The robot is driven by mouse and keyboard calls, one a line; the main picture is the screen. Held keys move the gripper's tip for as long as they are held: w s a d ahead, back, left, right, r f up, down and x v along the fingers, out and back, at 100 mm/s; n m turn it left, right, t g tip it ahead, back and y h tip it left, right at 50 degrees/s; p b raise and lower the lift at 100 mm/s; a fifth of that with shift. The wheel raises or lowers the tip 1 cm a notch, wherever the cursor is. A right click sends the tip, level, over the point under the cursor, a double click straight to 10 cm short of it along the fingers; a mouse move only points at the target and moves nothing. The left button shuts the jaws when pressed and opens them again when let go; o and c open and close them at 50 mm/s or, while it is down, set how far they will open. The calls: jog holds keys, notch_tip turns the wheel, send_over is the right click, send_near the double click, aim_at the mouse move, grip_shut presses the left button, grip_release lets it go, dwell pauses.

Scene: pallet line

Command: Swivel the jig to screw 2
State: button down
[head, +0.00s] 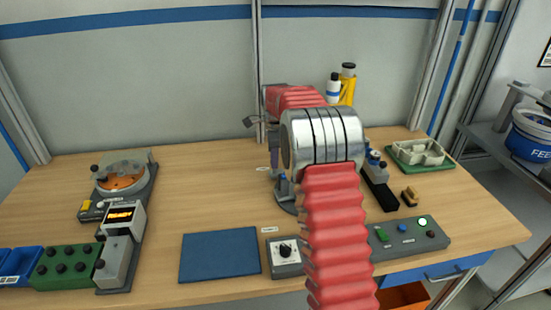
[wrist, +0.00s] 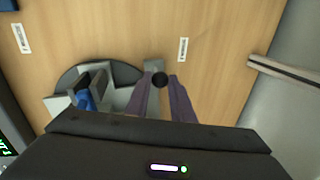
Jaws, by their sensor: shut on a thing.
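The jig (wrist: 68,80) shows in the wrist view as a dark round plate with grey blocks and a blue piece on it. A grey lever with a black knob (wrist: 160,79) sticks out from its right side. My gripper (wrist: 160,82) has its two fingers on either side of the knob, shut on it. In the head view my arm hides most of the jig; part of its base (head: 285,192) shows left of the arm. The screws cannot be made out.
A blue mat (head: 220,254) and a grey dial box (head: 286,256) lie in front of the jig. A button panel (head: 408,235) is at right, with a green tray (head: 418,156) behind it. A screw feeder (head: 122,175) stands at left. Bare bench lies between feeder and jig.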

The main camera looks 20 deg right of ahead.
jog(key=c, duration=1.8)
grip_release()
jog(key=shift+s+d, duration=0.15)
jog(key=shift+o, duration=1.3)
notch_tip(320, 180, up, 13)
jog(key=s+a, duration=0.1)
jog(key=s, duration=0.1)
jog(key=shift+s+r, duration=0.15)
jog(key=shift+r, duration=0.05)
jog(key=shift+a, duration=0.1)
